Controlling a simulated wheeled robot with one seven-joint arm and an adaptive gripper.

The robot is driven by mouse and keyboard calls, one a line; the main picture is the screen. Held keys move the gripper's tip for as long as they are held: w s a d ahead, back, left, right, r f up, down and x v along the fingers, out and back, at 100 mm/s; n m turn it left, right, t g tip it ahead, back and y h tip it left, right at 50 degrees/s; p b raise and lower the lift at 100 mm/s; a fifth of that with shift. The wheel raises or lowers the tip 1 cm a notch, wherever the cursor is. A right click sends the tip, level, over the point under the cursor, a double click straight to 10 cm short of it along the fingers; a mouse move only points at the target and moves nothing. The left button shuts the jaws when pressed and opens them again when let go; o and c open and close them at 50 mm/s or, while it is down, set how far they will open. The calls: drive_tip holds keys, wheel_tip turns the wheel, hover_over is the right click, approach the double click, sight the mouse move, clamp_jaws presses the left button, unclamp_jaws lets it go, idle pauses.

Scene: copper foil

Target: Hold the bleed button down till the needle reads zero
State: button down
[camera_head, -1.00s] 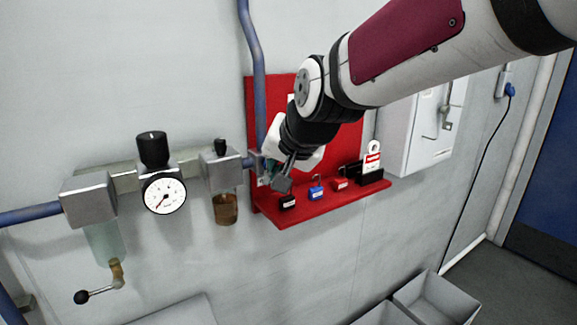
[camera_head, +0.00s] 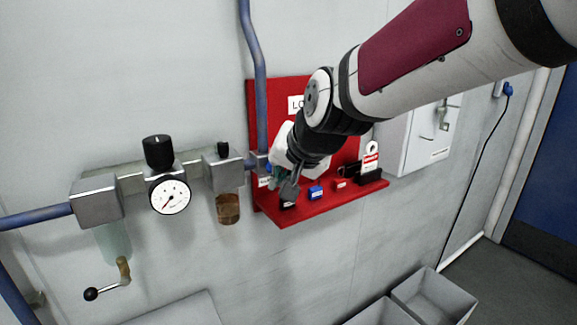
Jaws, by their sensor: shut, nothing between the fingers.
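The round white gauge (camera_head: 170,197) hangs under a black knob on the left of the wall-mounted air unit. Its red needle points to the lower left; the numbers are too small to read. My gripper (camera_head: 288,192) is shut and empty, just right of the unit, in front of the red board's lower left. A small blue part (camera_head: 268,168) shows just left of the gripper, beside the pipe; I cannot tell whether it is the bleed button or whether they touch. No bleed button can be made out clearly.
The red lockout board (camera_head: 258,120) has a shelf with several padlocks, including a blue one (camera_head: 316,193), close to the gripper. A blue pipe (camera_head: 259,85) runs up the wall. Grey bins (camera_head: 434,298) stand below right.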

drive_tip(key=shift+s, duration=0.1)
drive_tip(key=s+d+p, duration=0.1)
drive_tip(key=s, duration=0.1)
drive_tip(key=s+d+p, duration=0.1)
drive_tip(key=s, duration=0.1)
drive_tip(key=shift+d+p, duration=0.4)
drive_tip(key=s+d+n+g+h, duration=0.1)
drive_tip(key=s+d+h, duration=0.3)
drive_tip(key=s+d, duration=1.5)
drive_tip(key=s+g, duration=0.1)
drive_tip(key=s, duration=0.2)
drive_tip(key=shift+s+d+r+n, duration=0.2)
drive_tip(key=shift+s+d+n, duration=0.05)
drive_tip(key=shift+s+n, duration=0.15)
